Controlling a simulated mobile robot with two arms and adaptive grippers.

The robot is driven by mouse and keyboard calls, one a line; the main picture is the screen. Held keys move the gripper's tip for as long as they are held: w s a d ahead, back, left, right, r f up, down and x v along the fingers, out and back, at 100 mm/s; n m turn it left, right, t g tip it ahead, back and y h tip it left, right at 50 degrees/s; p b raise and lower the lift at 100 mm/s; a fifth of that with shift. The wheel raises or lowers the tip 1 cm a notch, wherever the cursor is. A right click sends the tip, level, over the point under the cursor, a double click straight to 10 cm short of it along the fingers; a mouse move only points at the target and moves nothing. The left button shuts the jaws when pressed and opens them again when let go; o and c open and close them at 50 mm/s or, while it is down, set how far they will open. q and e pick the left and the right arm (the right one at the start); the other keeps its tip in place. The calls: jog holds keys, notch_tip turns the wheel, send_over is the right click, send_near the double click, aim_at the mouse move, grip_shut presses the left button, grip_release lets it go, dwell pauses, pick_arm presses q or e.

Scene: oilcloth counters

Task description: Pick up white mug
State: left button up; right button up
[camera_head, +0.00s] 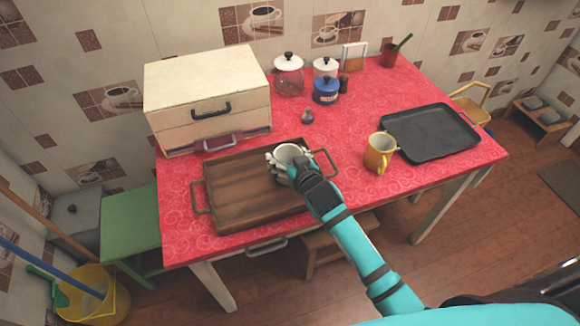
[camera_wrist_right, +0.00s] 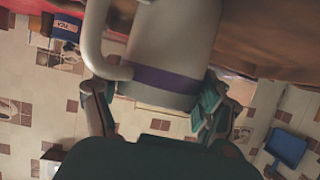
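The white mug (camera_head: 287,153) is at the right end of the brown wooden tray (camera_head: 240,190) on the red table, upright in the head view. I cannot tell whether it rests on the tray or is slightly above it. My right gripper (camera_head: 288,162) has its fingers around the mug. In the right wrist view the mug (camera_wrist_right: 170,45) fills the top middle, with a purple band and its handle on the left. The right gripper (camera_wrist_right: 155,105) has a finger on each side of it, closed against it. My left gripper is not in view.
A yellow mug (camera_head: 379,153) stands right of the tray, beside a black tray (camera_head: 430,134). A cream bread box (camera_head: 208,95) is at the back left. Jars, including a blue one (camera_head: 326,90), stand at the back. A small shaker (camera_head: 307,115) is behind the wooden tray.

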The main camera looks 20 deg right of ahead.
jog(key=c, duration=0.9)
jog(key=shift+o, duration=0.2)
